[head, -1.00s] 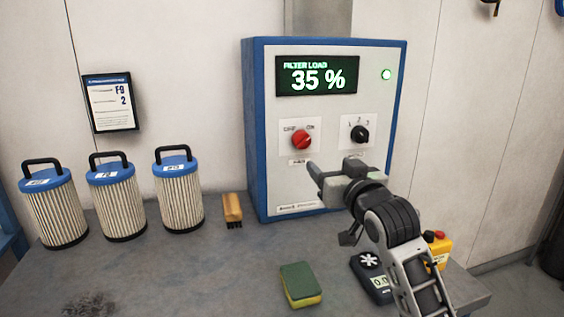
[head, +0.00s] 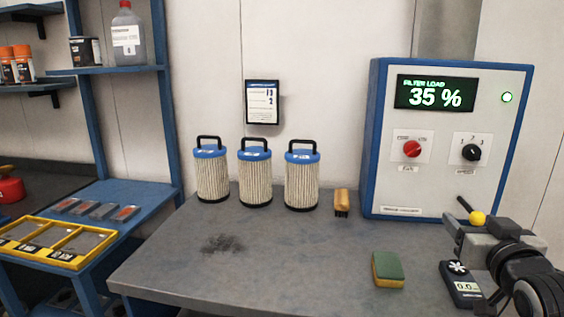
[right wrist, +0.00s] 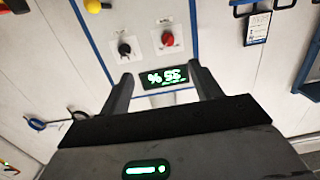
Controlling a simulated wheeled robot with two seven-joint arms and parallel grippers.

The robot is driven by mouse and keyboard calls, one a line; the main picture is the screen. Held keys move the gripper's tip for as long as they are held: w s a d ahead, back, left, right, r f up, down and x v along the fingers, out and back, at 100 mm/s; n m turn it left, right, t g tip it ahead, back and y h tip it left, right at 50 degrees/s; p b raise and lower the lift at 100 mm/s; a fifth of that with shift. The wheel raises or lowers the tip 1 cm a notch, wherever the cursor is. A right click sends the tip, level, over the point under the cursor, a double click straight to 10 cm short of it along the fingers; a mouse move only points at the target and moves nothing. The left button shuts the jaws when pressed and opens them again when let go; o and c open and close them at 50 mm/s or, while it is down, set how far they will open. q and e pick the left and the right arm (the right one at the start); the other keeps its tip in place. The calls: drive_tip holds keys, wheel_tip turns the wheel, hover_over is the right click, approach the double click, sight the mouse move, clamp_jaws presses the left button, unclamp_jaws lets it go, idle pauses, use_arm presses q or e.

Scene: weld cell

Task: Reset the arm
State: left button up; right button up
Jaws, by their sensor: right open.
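My right gripper (head: 455,229) is at the lower right of the head view, in front of the cabinet's lower right part. It is open and nothing shows between its fingers, which also show in the right wrist view (right wrist: 161,76). The blue and white cabinet (head: 375,150) has a display (head: 436,93) reading FILTER LOAD 35 %. Below it are a red rotary switch (head: 411,149) and a black selector (head: 471,152). A yellow ball knob (head: 477,218) on a dark stem is just behind the gripper. My left gripper is out of view.
Three blue-topped filters (head: 254,178) stand along the bench's back, beside a brush (head: 342,201). A green and yellow sponge (head: 388,269) and a dark meter (head: 459,284) lie near the gripper. The bench (head: 290,250) is clear at front centre. A yellow tray (head: 60,240) is far left.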

drive_tip(key=s+a+f+n+g+y, duration=0.1)
drive_tip(key=s+a+f+g, duration=0.25)
drive_tip(key=f, duration=0.45)
drive_tip(key=s+a+f+n+g+y, duration=0.1)
drive_tip(key=s+a+f+g, duration=0.2)
drive_tip(key=f, duration=0.5)
drive_tip(key=s+a+f+n+g+y, duration=0.1)
drive_tip(key=s+a+f+g, duration=0.25)
drive_tip(key=s+f, duration=0.4)
drive_tip(key=s+a+f+n+g+y, duration=0.1)
drive_tip(key=s+a+f+g, duration=0.3)
drive_tip(key=s, duration=0.7)
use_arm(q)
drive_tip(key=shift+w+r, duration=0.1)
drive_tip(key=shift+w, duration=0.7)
use_arm(e)
drive_tip(key=w+a+f+t+y, duration=0.2)
drive_tip(key=w+a+f+t, duration=0.3)
drive_tip(key=f, duration=0.4)
drive_tip(key=shift+a+f+n+t, duration=0.25)
drive_tip(key=shift+a+n+t, duration=0.2)
drive_tip(key=shift+t, duration=0.75)
